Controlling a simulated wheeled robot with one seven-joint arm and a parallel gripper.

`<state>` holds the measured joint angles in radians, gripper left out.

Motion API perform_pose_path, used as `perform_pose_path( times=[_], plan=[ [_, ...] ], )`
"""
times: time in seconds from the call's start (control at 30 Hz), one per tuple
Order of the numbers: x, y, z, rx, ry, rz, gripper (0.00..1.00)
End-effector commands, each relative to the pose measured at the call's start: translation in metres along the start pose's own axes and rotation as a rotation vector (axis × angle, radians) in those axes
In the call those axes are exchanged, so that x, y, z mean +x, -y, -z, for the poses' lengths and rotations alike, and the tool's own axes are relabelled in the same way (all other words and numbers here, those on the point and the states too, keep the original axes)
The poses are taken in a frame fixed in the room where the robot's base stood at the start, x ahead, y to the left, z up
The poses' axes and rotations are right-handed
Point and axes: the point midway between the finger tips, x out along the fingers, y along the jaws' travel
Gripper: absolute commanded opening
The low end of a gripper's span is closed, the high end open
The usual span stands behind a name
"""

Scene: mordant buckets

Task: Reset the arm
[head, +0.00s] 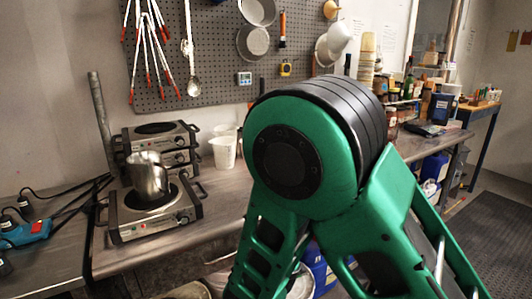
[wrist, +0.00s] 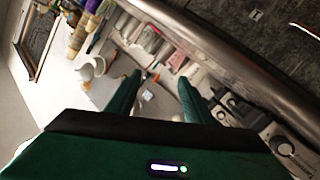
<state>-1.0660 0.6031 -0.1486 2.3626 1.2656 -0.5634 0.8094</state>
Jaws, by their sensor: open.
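My gripper (wrist: 160,80) shows in the wrist view as two green fingers standing apart, with nothing held between them. Beyond the fingers is a pale wall with hanging items, seen tilted. In the head view my green arm is folded up in the middle and covers part of the bench; the gripper itself cannot be made out there.
A metal pitcher (head: 147,178) stands on the front hot plate (head: 152,214) on the steel bench (head: 225,196). White plastic beakers (head: 224,152) stand behind. Tools hang on the pegboard (head: 215,70). A blue power strip (head: 24,234) with cables lies at left. Bottles crowd the right.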

Motion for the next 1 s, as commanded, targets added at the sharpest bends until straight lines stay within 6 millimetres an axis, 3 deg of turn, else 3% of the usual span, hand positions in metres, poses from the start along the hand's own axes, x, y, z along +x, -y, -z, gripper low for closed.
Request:
perform_pose_path(
  times=[0.03, 0.17, 0.27, 0.37, 0.5, 0.6, 0.73, 1.0],
  plan=[
    [0.008, -0.035, -0.011, 0.027, 0.058, -0.059, 0.47],
    [0.014, -0.112, -0.049, 0.086, 0.223, -0.188, 0.47],
    [0.007, -0.169, -0.081, 0.136, 0.362, -0.278, 0.47],
    [-0.010, -0.222, -0.116, 0.196, 0.513, -0.355, 0.47],
    [-0.051, -0.284, -0.163, 0.292, 0.734, -0.433, 0.47],
    [-0.087, -0.315, -0.191, 0.365, 0.883, -0.458, 0.47],
    [-0.140, -0.340, -0.217, 0.466, 1.061, -0.453, 0.47],
    [-0.254, -0.354, -0.236, 0.670, 1.350, -0.327, 0.47]
  ],
)
